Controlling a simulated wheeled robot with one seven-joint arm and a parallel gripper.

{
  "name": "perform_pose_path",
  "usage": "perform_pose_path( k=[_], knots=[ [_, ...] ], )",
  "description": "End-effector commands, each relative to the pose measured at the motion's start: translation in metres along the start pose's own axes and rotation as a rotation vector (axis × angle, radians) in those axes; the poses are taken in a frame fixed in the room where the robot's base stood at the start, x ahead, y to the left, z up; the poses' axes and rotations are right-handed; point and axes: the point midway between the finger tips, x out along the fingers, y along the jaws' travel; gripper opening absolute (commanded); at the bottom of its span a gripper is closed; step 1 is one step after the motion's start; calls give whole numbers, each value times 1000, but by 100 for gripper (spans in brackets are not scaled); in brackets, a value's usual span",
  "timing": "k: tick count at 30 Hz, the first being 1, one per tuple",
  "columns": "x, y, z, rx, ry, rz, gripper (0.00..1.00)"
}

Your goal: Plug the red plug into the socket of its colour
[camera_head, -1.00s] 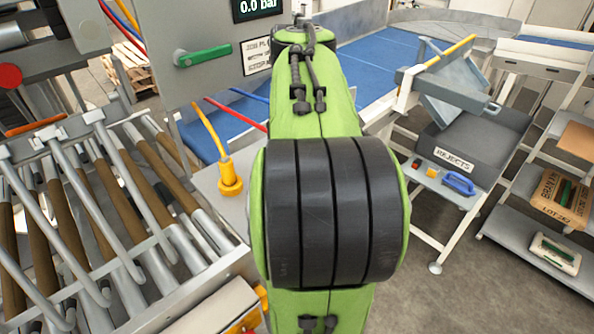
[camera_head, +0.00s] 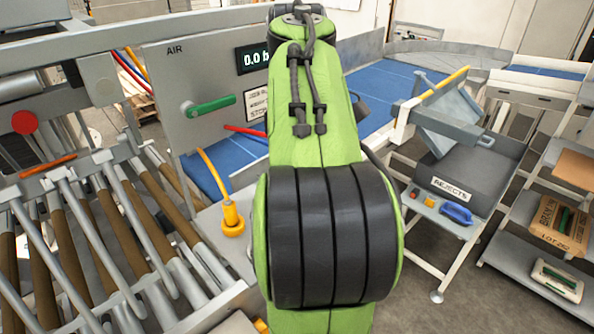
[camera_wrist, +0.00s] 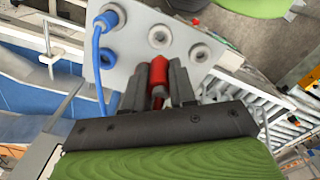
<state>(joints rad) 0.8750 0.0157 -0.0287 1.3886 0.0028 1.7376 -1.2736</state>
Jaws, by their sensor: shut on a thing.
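The red plug (camera_wrist: 157,72) is between the two dark fingers of my gripper (camera_wrist: 160,82) in the wrist view, and the fingers are shut on it. In front of it is a light grey panel (camera_wrist: 133,62) with round sockets. A blue plug (camera_wrist: 107,22) with a blue cable sits in the panel at the left. Two grey ring sockets (camera_wrist: 159,36) and (camera_wrist: 200,53) look empty. I cannot tell the sockets' colours or whether the red plug touches the panel. In the head view my arm hides the gripper and plug; a bit of red cable (camera_head: 243,131) shows.
A yellow plug (camera_head: 232,218) with a yellow cable stands on a grey surface left of my arm. The air panel (camera_head: 172,75) has a green handle (camera_head: 211,106). Rollers (camera_head: 118,235) lie at left; a rejects bin (camera_head: 468,160) stands at right.

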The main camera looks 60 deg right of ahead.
Motion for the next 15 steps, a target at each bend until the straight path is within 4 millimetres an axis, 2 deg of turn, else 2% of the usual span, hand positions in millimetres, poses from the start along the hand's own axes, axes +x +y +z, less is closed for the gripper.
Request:
perform_pose_path(
  k=[5,15],
  knots=[
    [1,1,-1,-1,0,0,0],
    [13,15,-22,-1,0,-1,0]
  ],
)
